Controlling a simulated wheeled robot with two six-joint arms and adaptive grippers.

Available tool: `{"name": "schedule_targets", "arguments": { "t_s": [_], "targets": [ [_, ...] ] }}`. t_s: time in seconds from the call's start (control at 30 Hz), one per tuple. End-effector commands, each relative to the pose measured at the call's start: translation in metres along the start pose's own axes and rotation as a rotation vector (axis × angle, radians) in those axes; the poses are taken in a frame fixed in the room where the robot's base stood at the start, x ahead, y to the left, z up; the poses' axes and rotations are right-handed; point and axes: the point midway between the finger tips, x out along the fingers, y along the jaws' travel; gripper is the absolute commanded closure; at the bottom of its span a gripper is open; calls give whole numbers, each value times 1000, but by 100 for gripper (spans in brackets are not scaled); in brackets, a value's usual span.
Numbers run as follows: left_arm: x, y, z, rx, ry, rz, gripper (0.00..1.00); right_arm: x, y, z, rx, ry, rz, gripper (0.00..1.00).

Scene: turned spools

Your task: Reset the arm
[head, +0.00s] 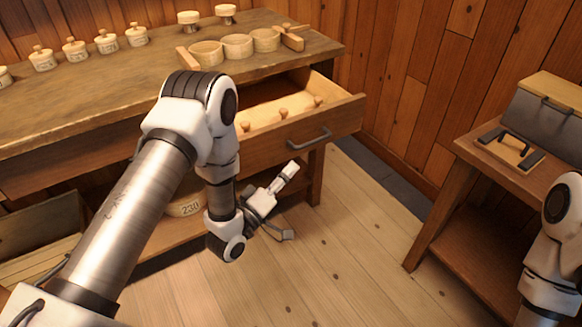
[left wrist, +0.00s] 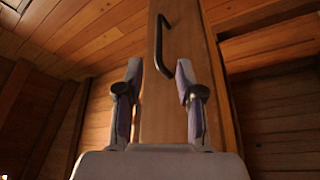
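My left gripper (head: 289,202) hangs below and in front of the open drawer (head: 345,115) in the head view. Its fingers are spread apart with nothing between them. In the left wrist view the gripper (left wrist: 159,70) is also open and empty. The drawer's dark handle (head: 309,138) is above the gripper and apart from it; the handle (left wrist: 160,45) shows beyond the fingertips in the left wrist view. Small knobbed pieces (head: 282,112) stand in the drawer. My right arm shows at the right edge of the head view, but its gripper is out of the picture.
The workbench (head: 80,103) carries several knobbed lidded pieces (head: 75,49) and a rack of round cups (head: 238,45). A side table (head: 480,152) at right holds a grey box (head: 545,110) and a handled board (head: 508,148). The floor (head: 340,250) between is clear.

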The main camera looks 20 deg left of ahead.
Motion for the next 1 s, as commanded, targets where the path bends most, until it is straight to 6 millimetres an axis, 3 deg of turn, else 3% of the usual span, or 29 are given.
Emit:
{"name": "schedule_targets", "arguments": {
  "t_s": [0.23,0.37,0.47,0.5,0.6,0.67,0.77,0.9,0.97,1.0],
  "targets": [
    [-3,-4,6,-4,-9,-10,63,0,0,0,0,0,0,60],
    [-34,-29,34,-14,-79,-163,63,0,0,0,0,0,0,60],
    [-80,-70,67,77,-225,-430,63,0,0,0,0,0,0,60],
    [-105,-86,80,127,-304,-543,63,0,0,0,0,0,0,60],
    [-170,-114,105,244,-522,-786,63,0,0,0,0,0,0,60],
    [-209,-123,115,300,-657,-901,63,0,0,0,0,0,0,60],
    [-268,-126,125,369,-881,-1047,63,0,0,0,0,0,0,60],
    [-341,-115,133,427,-1212,-1173,63,0,0,0,0,0,0,60],
    [-364,-108,135,457,-1374,-1173,63,0,0,0,0,0,0,60],
    [-361,-92,126,483,-1405,-1146,63,-18,0,0,0,-1,0,60]
  ]
}}
